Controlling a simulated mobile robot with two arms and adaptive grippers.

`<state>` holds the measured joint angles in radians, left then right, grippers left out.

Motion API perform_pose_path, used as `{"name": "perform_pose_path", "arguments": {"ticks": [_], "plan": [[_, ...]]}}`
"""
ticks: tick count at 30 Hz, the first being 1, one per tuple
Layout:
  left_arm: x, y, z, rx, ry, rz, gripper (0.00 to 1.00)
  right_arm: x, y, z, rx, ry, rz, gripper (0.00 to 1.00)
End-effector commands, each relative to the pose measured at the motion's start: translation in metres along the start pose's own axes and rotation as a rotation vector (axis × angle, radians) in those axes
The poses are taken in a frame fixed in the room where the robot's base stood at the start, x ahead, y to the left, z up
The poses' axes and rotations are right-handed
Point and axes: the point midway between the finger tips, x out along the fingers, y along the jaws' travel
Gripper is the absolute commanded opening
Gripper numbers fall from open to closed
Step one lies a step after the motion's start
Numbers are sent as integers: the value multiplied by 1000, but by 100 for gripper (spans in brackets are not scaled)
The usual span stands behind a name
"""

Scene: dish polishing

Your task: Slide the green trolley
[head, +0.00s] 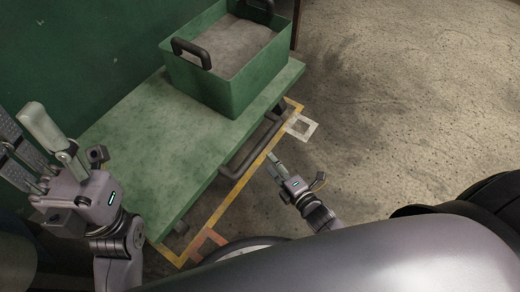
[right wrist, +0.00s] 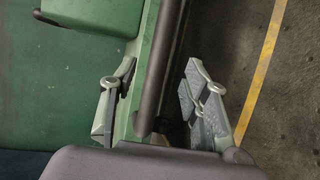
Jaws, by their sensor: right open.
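The green trolley (head: 150,150) has a flat top and stands along the green wall. A dark handle bar (head: 250,150) runs along its right side. My right gripper (head: 275,165) is low beside that bar. In the right wrist view, my open right gripper (right wrist: 160,100) has one finger on each side of the dark bar (right wrist: 160,55), with gaps between them. My left gripper (head: 32,145) is raised at the left, near the trolley's left end, with its fingers apart and nothing visible between them.
A green bin (head: 208,85) with dark handles and grey contents sits on the trolley's far end. A yellow floor line (head: 228,200) runs beside the trolley, and a white square mark (head: 300,127) lies outside it. The concrete floor (head: 420,90) to the right is clear.

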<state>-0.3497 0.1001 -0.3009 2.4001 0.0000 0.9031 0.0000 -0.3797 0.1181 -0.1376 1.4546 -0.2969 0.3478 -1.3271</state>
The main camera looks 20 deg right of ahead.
Motion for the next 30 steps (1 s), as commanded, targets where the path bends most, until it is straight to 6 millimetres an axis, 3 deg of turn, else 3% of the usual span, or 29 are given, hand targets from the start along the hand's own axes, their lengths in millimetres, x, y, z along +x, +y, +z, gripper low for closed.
{"name": "perform_pose_path", "arguments": {"ticks": [6,12,25,30], "plan": [[-17,0,5,1,5,3,40,49,-3,0,0,0,2,43],[-13,0,7,5,32,13,40,76,-2,0,1,0,0,43],[-9,0,8,6,40,19,40,86,-1,-1,1,0,-2,43],[-9,0,8,6,40,19,40,86,-1,0,1,0,-1,32]]}}
